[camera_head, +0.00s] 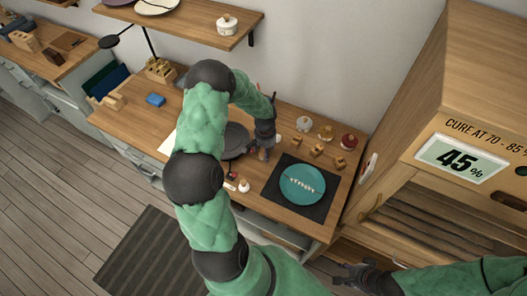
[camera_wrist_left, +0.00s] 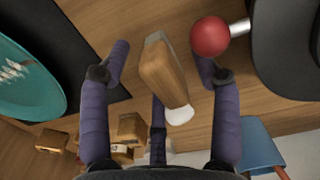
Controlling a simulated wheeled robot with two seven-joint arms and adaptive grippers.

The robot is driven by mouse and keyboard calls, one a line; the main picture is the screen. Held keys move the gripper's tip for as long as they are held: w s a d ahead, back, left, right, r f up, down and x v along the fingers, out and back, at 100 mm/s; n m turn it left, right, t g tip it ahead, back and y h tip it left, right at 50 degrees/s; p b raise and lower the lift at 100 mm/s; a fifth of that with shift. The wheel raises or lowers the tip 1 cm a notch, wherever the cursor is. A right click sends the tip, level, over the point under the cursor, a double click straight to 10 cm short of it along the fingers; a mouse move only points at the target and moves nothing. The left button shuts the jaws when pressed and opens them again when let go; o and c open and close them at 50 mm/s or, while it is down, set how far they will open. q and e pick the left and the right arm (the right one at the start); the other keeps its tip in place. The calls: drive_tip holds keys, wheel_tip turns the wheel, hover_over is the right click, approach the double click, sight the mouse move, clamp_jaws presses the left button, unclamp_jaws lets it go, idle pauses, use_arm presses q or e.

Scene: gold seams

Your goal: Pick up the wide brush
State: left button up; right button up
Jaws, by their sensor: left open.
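The wide brush (camera_wrist_left: 166,74), a flat wooden handle with a white tip, stands out in the left wrist view between the spread purple fingers of my left gripper (camera_wrist_left: 162,62). The fingers are open and I see no finger closed on it. In the head view my left gripper (camera_head: 263,149) is low over the bench, between the dark round plate and the teal plate. The brush is mostly hidden there by the gripper. My right gripper (camera_head: 352,275) is away from the bench at the lower right, dark and small, its opening unclear.
A red ball knob (camera_wrist_left: 210,37) on a metal stem is close beside the right finger. The teal plate (camera_head: 303,184) lies on a dark mat (camera_head: 270,194). Small wooden blocks (camera_head: 316,150) and lidded jars (camera_head: 326,132) stand behind it. A cabinet (camera_head: 424,108) rises at right.

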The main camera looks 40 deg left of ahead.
use_arm(q)
drive_tip(key=c, duration=1.2)
drive_tip(key=shift+r, duration=0.1)
drive_tip(key=shift+r, duration=0.4)
drive_tip(key=shift+w+r, duration=0.1)
drive_tip(key=shift+r, duration=0.85)
drive_tip(key=s+d+r, duration=1)
drive_tip(key=shift+r, duration=0.15)
drive_tip(key=shift+a, duration=0.1)
